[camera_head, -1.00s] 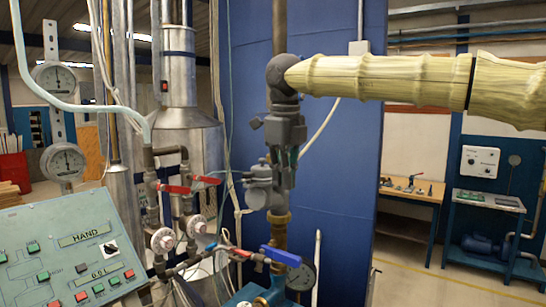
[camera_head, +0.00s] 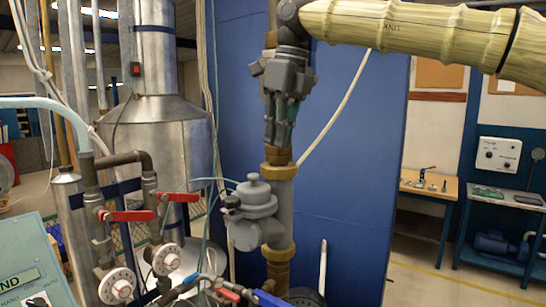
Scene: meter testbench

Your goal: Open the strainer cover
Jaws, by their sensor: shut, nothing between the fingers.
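The grey strainer body (camera_head: 280,215) sits on a vertical pipe in the middle of the view, between brass fittings. A round, lidded grey part with a small knob on top (camera_head: 254,194) juts from its left side; I take this to be the strainer cover, and it looks seated. My gripper (camera_head: 279,142) points down in front of the pipe, above and slightly right of the cover, apart from it in the picture. Its fingers are together and empty. How far it is from the pipe in depth is unclear.
Red-handled valves (camera_head: 130,216) and round white dials (camera_head: 117,286) stand at left before a metal tank (camera_head: 155,140). A blue panel (camera_head: 350,180) is behind the pipe. A green control panel (camera_head: 35,265) is at lower left.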

